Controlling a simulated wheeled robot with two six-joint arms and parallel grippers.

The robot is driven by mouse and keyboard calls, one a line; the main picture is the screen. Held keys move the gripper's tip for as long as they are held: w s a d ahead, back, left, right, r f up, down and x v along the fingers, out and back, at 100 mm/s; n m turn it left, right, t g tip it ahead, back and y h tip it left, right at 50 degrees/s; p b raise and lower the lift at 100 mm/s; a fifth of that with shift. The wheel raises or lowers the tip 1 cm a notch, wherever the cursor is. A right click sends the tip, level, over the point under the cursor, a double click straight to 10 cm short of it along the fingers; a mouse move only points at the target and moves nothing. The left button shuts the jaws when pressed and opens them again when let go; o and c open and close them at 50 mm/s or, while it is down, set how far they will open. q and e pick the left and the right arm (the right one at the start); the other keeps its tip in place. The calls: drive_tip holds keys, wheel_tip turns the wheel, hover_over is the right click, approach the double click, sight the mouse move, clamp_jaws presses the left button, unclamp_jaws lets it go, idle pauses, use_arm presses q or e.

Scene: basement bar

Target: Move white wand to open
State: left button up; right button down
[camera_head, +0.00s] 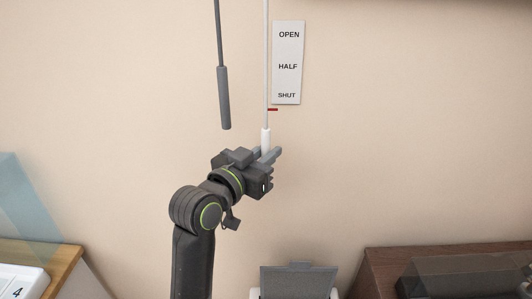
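The white wand (266,80) hangs upright against the wall, with a thicker white grip (266,138) at its lower end. A red marker (272,109) sits beside the wand, just below the word SHUT on the label plate (288,63). The plate reads OPEN at the top, HALF in the middle and SHUT at the bottom. My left gripper (267,154) is at the lower end of the grip, with its fingers close about it. I cannot tell whether they are shut on it. The grip's bottom is hidden by the fingers. My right gripper is not in view.
A grey wand (224,98) with a thick handle hangs just left of the white one, above my gripper. A wooden surface with a white numbered object (17,283) is at lower left. A dark brown cabinet (385,263) is at lower right. The wall around the plate is clear.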

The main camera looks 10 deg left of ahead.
sight(263, 97)
use_arm(q)
clamp_jaws()
drive_tip(key=shift+r, duration=0.15)
wheel_tip(263, 97, up, 12)
drive_tip(key=p, duration=1.2)
drive_tip(key=shift+r, duration=0.15)
drive_tip(key=o, duration=0.6)
unclamp_jaws()
